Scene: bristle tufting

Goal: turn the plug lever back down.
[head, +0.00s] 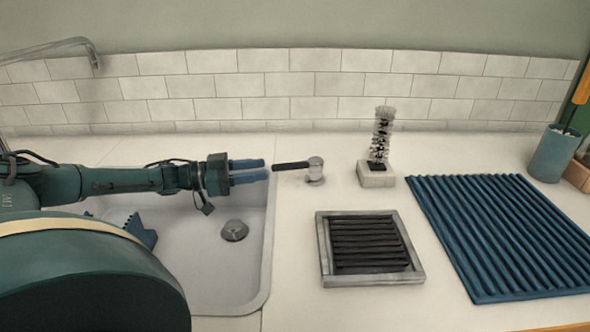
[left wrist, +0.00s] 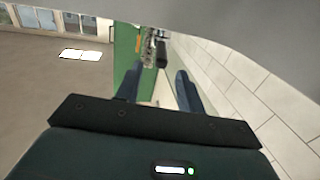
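The plug lever has a black handle (head: 290,166) that points left from a round metal hub (head: 316,168) on the counter, just right of the sink. The handle looks roughly level. My left gripper (head: 262,171) is over the sink's right edge with its blue fingers pointing right at the handle's free end. In the left wrist view the fingers (left wrist: 159,88) are apart with nothing between them, and the dark handle (left wrist: 161,54) shows ahead of them. The gripper is open and looks just short of the lever. My right gripper is not in view.
The sink's drain (head: 234,230) is below my left gripper, and a blue jagged object (head: 141,231) is partly hidden in the sink. A bristle brush on a block (head: 376,178), a framed dark tray (head: 324,250), a blue ribbed mat (head: 505,235) and a blue cup (head: 552,156) stand to the right.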

